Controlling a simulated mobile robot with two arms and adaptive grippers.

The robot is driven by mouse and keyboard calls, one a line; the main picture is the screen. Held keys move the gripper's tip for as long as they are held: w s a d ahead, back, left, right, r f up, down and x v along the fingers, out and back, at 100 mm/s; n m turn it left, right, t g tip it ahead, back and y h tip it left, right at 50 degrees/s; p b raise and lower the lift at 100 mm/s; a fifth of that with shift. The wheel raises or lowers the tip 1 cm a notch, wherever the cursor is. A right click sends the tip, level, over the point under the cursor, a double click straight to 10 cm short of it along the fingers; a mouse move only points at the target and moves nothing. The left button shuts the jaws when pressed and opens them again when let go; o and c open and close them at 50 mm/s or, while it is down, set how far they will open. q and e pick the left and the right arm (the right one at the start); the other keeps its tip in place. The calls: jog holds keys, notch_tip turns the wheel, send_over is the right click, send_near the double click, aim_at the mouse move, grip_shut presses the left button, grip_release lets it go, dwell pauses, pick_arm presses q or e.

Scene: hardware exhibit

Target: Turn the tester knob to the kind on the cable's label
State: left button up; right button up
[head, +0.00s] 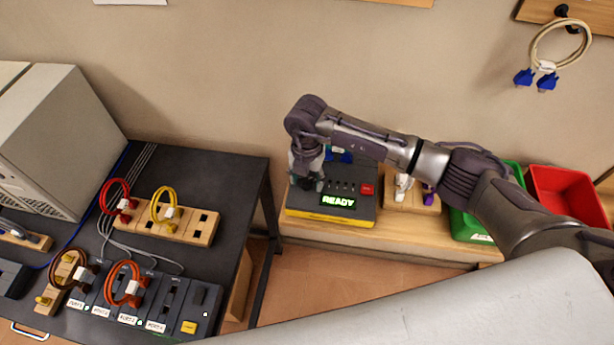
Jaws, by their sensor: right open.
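The tester (360,212) is a dark box with a yellow lower edge on the wooden bench. Its green display (338,200) reads READY, and a red button (366,189) sits to the right. My right gripper (307,184) is open and points down over the tester's left part. The knob cannot be made out; the gripper covers that area. Blue connectors (340,156) show at the tester's back edge, partly behind my arm. A beige cable with blue plugs (547,83) and a white label (545,66) hangs on the wall; its text is unreadable. My left gripper is out of view.
A wooden block (410,202), a green bin (466,229) and a red bin (570,192) stand right of the tester, partly under my arm. The dark table (190,165) at left holds coloured cables, a labelled port panel (203,312) and a grey case (75,140).

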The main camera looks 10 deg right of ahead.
grip_shut()
jog(key=shift+f+n+b, duration=0.15)
jog(key=shift+n+b, duration=0.55)
jog(key=shift+b, duration=0.2)
jog(key=n+b, duration=1.5)
jog(key=b, duration=0.2)
jog(key=shift+w+b, duration=0.1)
jog(key=shift+b, duration=0.3)
jog(key=shift+r+n+b, duration=0.2)
jog(key=shift+n+b, duration=1.4)
jog(key=shift+n, duration=0.2)
grip_release()
